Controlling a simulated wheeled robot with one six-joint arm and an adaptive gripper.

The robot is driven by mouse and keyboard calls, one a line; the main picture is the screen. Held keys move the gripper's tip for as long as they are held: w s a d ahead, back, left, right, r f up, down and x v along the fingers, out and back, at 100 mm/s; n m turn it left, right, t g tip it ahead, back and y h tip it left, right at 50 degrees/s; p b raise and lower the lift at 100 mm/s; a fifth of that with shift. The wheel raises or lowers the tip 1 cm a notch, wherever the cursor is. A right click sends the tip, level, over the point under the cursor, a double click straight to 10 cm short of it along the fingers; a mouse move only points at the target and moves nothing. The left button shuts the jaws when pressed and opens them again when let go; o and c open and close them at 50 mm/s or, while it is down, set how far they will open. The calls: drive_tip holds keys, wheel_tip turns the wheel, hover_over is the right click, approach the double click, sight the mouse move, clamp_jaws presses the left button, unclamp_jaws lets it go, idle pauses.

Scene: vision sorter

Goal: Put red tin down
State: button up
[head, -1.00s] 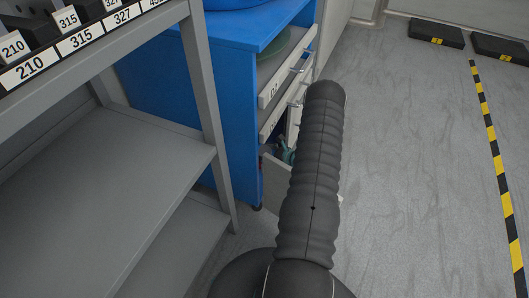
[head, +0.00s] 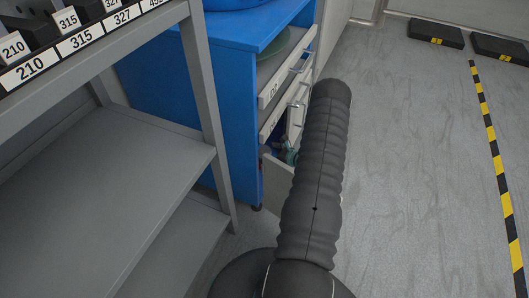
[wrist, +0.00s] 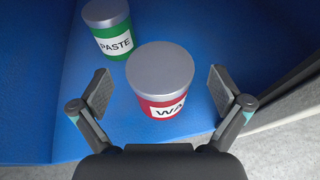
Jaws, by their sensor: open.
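The red tin (wrist: 161,88) has a grey lid and a white label that reads "WA", the rest cut off from sight. It stands upright on the blue surface (wrist: 196,22) in the wrist view. My gripper (wrist: 160,92) is open, with one finger on each side of the red tin. A gap shows between the tin and each finger. In the head view my dark arm covers the middle, and neither the tin nor the gripper can be made out.
A green tin (wrist: 108,30) labelled "PASTE" stands behind and left of the red tin. The blue cabinet (head: 232,110) has drawers partly open. A grey shelf rack (head: 120,190) stands at left.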

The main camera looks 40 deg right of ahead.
drive_tip(key=v, duration=1)
idle(0.9)
